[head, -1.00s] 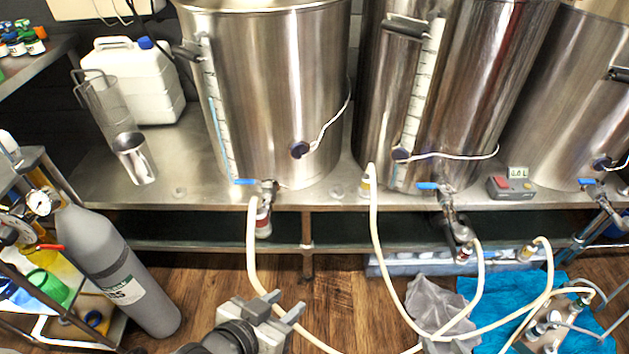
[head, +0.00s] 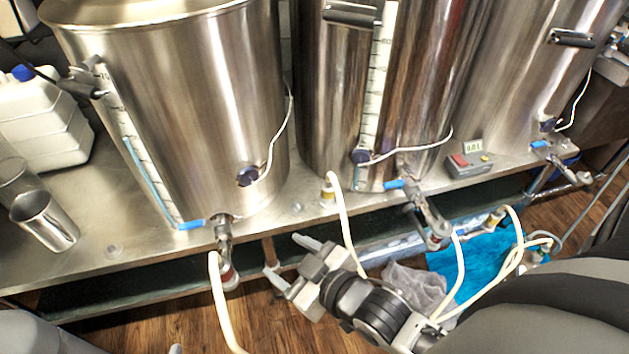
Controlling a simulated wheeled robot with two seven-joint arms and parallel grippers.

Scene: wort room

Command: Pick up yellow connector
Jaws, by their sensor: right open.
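A yellow connector (head: 328,190) on the end of a cream hose rests upright on the steel bench's front edge, between the left and middle kettles. My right gripper (head: 289,263) is open and empty. In the picture it is below and left of the connector, in front of the bench edge and apart from it. A second yellowish connector (head: 495,215) is on another hose at the right, below the bench top. Only a pale tip, seemingly of my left gripper (head: 175,349), shows at the bottom edge; its jaws are hidden.
Steel kettles (head: 180,110) with blue-handled valves stand on the bench (head: 130,215). A red-ended hose fitting (head: 228,274) hangs from the left valve. A controller box (head: 468,164), a metal cup (head: 45,222) and a white canister (head: 40,120) are also there. Hoses cross a blue cloth (head: 470,262).

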